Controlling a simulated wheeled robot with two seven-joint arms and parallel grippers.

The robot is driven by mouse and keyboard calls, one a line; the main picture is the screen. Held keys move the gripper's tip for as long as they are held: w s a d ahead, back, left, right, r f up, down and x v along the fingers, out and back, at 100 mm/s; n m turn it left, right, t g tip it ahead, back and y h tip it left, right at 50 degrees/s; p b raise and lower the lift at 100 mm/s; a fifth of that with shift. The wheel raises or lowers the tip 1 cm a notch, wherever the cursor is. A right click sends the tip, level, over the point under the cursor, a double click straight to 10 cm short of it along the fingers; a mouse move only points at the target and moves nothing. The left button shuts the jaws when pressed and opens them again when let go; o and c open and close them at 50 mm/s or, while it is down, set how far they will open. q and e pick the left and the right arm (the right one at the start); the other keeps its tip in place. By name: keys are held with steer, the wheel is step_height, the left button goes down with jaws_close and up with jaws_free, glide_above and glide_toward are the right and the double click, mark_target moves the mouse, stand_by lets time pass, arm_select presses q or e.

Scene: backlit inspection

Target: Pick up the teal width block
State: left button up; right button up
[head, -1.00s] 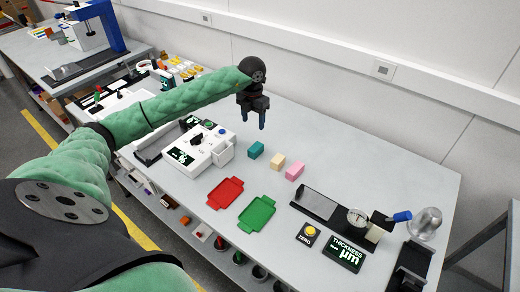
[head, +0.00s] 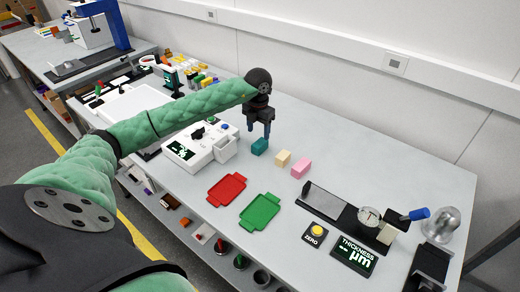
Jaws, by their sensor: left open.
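The teal width block (head: 259,147) stands on the grey table, left of a cream block (head: 283,158) and a pink block (head: 301,168). My left gripper (head: 259,132) is open and points down right above the teal block. Its fingertips are close to the block's top; I cannot tell whether they reach down beside it. The block rests on the table. My right gripper is not in view.
A white instrument (head: 199,147) stands just left of the teal block. A red tray (head: 227,188) and a green tray (head: 260,210) lie in front. A dial thickness gauge (head: 345,210) is at the right. The table behind the blocks is clear.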

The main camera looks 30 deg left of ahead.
mark_target(260, 143)
arm_select(q)
steer(key=shift+f, duration=0.8)
steer(key=f, duration=0.1)
steer(key=f+b, duration=0.1)
steer(key=f, duration=0.2)
steer(key=shift+w+d+f, duration=0.1)
steer(key=shift+d+f, duration=0.15)
steer(key=shift+f, duration=0.3)
steer(key=c, duration=1.1)
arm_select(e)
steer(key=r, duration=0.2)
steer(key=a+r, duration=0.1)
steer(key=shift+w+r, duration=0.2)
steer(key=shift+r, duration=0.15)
arm_select(q)
steer(key=shift+r, duration=0.15)
